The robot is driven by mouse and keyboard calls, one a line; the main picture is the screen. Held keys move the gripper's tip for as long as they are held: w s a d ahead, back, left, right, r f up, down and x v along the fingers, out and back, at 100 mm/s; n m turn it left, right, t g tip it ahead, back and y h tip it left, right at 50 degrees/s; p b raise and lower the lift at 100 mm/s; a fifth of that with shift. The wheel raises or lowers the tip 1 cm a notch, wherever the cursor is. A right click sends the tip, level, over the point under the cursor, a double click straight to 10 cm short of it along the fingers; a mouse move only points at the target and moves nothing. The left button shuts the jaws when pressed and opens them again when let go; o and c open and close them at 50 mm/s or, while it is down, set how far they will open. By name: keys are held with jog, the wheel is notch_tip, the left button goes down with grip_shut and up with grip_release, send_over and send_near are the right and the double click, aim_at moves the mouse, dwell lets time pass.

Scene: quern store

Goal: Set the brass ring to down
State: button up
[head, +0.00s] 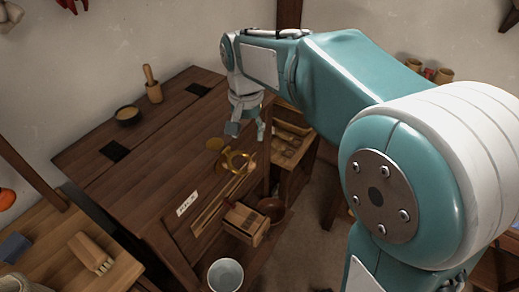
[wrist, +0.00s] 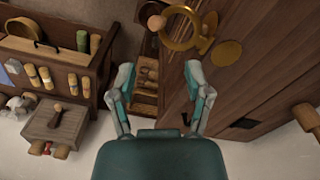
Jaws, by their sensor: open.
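The brass ring (head: 226,160) is at the front edge of the dark wooden bench, beside a flat round brass disc (head: 214,144). In the wrist view the ring (wrist: 177,45) is at the top, ahead of the fingers, with the disc (wrist: 226,53) to its right and a pale round knob (wrist: 156,22) at its left. I cannot tell how far the ring is tilted. My gripper (head: 247,130) is above the bench, behind the ring and apart from it. In the wrist view my gripper (wrist: 160,72) has its fingers spread, with nothing between them.
A wooden pestle (head: 153,84) and a dark bowl (head: 127,114) stand on the bench at left. A white label (head: 187,203) lies near its front. A wooden box (head: 246,222) sits at the front. A shelf (wrist: 65,60) with brushes stands left in the wrist view. The bench's middle is clear.

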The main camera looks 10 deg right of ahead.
aim_at(252, 163)
jog(key=f, duration=1)
jog(key=shift+s+d+f, duration=0.1)
jog(key=shift+d+f, duration=0.15)
jog(key=shift+f, duration=0.15)
jog(key=shift+d, duration=0.1)
grip_shut()
